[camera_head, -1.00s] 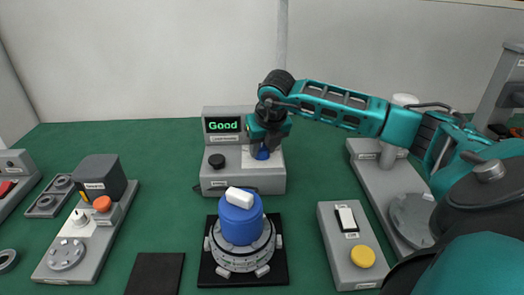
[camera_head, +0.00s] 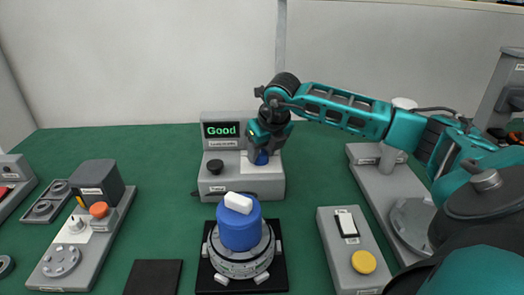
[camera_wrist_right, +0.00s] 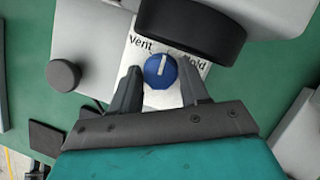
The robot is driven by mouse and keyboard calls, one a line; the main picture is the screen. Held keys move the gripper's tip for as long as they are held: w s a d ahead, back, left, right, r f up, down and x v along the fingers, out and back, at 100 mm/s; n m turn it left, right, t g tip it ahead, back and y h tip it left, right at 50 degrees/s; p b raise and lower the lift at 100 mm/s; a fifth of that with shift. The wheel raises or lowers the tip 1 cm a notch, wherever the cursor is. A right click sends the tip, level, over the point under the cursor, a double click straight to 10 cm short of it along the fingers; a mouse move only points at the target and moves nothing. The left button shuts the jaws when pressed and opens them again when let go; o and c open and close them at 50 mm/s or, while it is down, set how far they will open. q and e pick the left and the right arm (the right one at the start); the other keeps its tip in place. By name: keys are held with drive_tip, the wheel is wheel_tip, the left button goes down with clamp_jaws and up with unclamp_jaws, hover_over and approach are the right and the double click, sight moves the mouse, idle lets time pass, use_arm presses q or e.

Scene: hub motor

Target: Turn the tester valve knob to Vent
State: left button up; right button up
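The tester (camera_head: 222,184) stands at the back middle of the table, its screen reading "Good". Its blue valve knob (camera_head: 261,158) is partly hidden behind my right gripper (camera_head: 268,140) in the head view. In the right wrist view the knob (camera_wrist_right: 160,71) sits on a white plate, "Vent" at its upper left and "Hold", partly covered, at its upper right. Its white pointer points nearly straight up, between the two labels. My right gripper's fingers (camera_wrist_right: 160,68) stand on either side of the knob, with narrow gaps showing. My left gripper is out of view.
A blue motor with a white block on top sits in a round fixture (camera_head: 240,266) in front of the tester. A grey box with a yellow button (camera_head: 363,261) stands to the right. A dark round part (camera_wrist_right: 192,25) covers some of the wrist view's top.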

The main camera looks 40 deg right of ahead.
drive_tip(key=o, duration=0.3)
drive_tip(key=shift+d, duration=0.1)
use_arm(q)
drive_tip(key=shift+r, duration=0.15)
